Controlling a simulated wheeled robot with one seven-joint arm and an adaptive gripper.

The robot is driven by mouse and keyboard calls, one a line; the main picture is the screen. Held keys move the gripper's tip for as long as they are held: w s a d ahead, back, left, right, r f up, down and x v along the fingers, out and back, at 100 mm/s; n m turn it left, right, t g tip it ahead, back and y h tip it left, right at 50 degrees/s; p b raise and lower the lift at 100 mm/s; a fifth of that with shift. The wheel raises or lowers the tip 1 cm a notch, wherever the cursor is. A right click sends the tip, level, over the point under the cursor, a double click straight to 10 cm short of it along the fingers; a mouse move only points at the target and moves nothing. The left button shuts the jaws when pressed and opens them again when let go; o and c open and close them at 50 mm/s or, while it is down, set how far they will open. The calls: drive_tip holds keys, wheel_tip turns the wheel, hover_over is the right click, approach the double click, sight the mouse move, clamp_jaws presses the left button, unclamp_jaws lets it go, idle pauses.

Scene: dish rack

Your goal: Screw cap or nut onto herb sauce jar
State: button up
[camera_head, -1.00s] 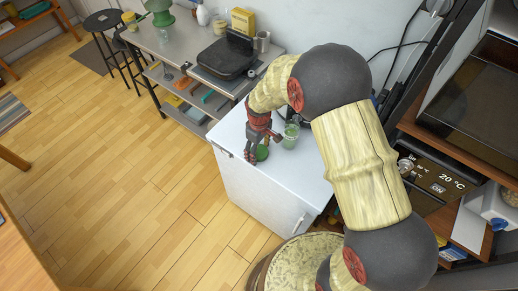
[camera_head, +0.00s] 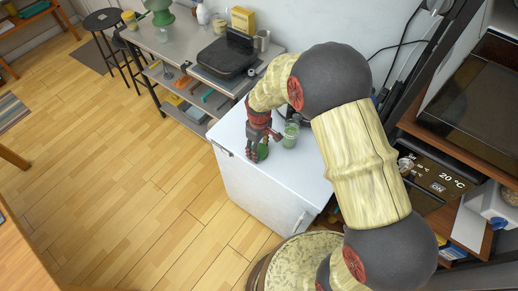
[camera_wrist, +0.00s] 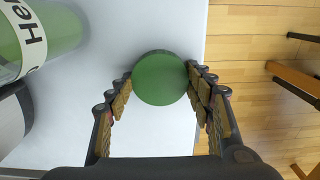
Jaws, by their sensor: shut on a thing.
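The herb sauce jar (camera_head: 290,134), clear with green contents, stands on the white cabinet top to the right of my gripper. It also shows in the wrist view (camera_wrist: 58,28) at the upper left, cut by the frame edge, with a white label reading "Her". The round green cap (camera_wrist: 160,79) is between my fingertips in the wrist view. In the head view the cap (camera_head: 263,152) is partly hidden by my fingers, at or just above the cabinet top. My gripper (camera_head: 257,152) is shut on the cap, one finger on each side, apart from the jar.
The white cabinet top (camera_head: 304,172) is mostly clear in front of the jar. A dark object (camera_wrist: 14,120) stands at the wrist view's left edge. A grey side table (camera_head: 174,50) with a black appliance (camera_head: 226,57) adjoins at the back left. Wooden floor lies beyond the cabinet edge.

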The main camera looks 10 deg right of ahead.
drive_tip(key=shift+r+p, duration=2)
drive_tip(key=shift+r, duration=1)
drive_tip(key=shift+c, duration=0.4)
